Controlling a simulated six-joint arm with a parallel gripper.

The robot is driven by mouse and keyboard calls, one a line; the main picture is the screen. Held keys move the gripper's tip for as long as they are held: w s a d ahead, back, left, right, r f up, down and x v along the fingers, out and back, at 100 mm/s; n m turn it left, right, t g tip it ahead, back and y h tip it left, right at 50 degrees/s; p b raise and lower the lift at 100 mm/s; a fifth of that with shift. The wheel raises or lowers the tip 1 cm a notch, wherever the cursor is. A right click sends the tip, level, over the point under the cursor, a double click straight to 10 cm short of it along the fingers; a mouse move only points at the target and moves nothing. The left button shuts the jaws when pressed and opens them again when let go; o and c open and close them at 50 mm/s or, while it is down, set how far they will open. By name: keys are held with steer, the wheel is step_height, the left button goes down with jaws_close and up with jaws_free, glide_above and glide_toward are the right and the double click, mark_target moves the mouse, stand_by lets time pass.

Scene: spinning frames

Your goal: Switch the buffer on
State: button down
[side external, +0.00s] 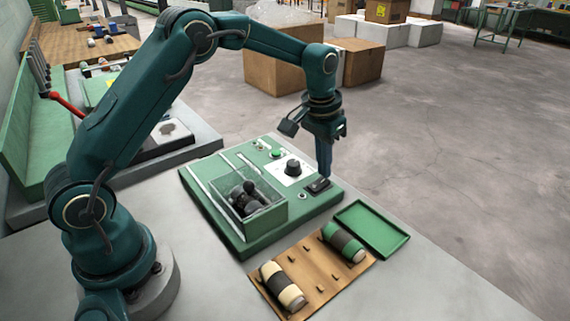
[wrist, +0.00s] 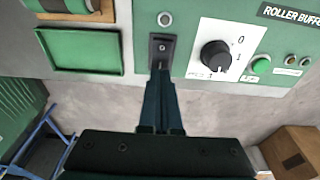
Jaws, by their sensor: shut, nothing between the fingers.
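The buffer is a green machine (side external: 225,232) on the grey bench, with a clear-walled box of dark rollers on top. Its label reads "ROLLER BUFF…" in the wrist view. A black switch (wrist: 163,46) sits in a dark housing on its panel; the switch also shows in the side view (side external: 318,186). A black knob (wrist: 216,55) on a white plate marked 0 and 1 is right of it, then a green button (wrist: 262,65). My gripper (wrist: 160,74) is shut and empty, pointing down, its fingertips at the switch's near end. I cannot tell whether they touch, nor the switch's position.
A wooden board (side external: 318,280) with two banded rollers lies in front of the machine. An empty green tray (side external: 372,230) lies beside it. A wooden tabletop and a green-backed bench stand at the left. Cardboard boxes (side external: 275,72) stand on the floor behind.

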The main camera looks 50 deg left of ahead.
mark_target(323, 180)
steer(key=shift+f, duration=0.75)
stand_by(0.3)
steer(key=shift+r, duration=3.55)
steer(key=shift+r, duration=0.1)
steer(key=s+d+r+t, duration=0.1)
steer(key=s+r+t, duration=0.2)
steer(key=s+r, duration=0.75)
steer(key=s+f, duration=0.6)
steer(key=s, duration=0.6)
steer(key=shift+s+d+t, duration=0.4)
